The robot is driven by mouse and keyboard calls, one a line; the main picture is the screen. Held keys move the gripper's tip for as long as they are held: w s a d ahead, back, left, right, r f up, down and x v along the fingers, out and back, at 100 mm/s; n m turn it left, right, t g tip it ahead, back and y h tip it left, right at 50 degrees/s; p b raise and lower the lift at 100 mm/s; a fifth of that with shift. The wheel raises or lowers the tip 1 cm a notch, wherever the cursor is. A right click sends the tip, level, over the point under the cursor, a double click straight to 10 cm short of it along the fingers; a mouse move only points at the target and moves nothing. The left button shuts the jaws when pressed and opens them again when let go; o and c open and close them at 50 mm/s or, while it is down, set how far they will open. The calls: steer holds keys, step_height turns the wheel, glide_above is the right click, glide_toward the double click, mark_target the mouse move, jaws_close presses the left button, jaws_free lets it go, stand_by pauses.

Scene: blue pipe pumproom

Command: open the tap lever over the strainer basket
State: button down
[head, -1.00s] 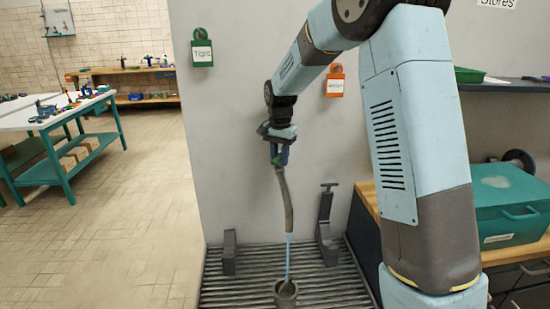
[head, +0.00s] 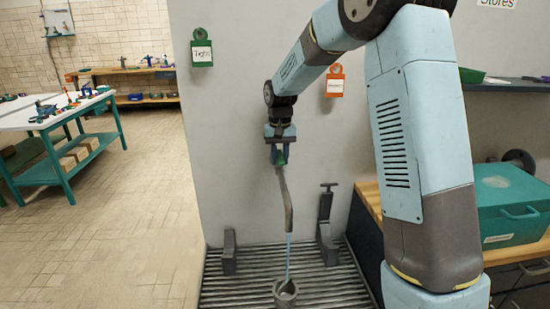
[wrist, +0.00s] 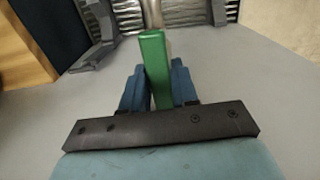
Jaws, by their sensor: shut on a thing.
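A grey tap spout (head: 286,200) hangs in front of the pale wall, below my gripper (head: 280,157). The tap's green lever (wrist: 153,60) is clear in the wrist view, between my gripper's two blue fingers. My gripper is shut on the lever. A thin pale-blue stream of water (head: 288,256) runs from the spout's lower end down to the grey strainer basket (head: 286,294). The basket stands on the grating below. The tap's body behind the fingers is mostly hidden.
The ribbed grating (head: 245,290) carries a grey bracket (head: 229,252) at left and a taller grey fixture (head: 327,228) at right. Green (head: 202,48) and orange (head: 335,82) tags hang on the wall. A teal box (head: 505,205) sits on the wooden bench at right.

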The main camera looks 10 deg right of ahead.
mark_target(280, 155)
steer(key=shift+w, duration=0.1)
steer(key=c, duration=1)
jaws_free()
steer(key=shift+o, duration=0.2)
step_height(280, 155, up, 14)
steer(key=shift+f, duration=0.15)
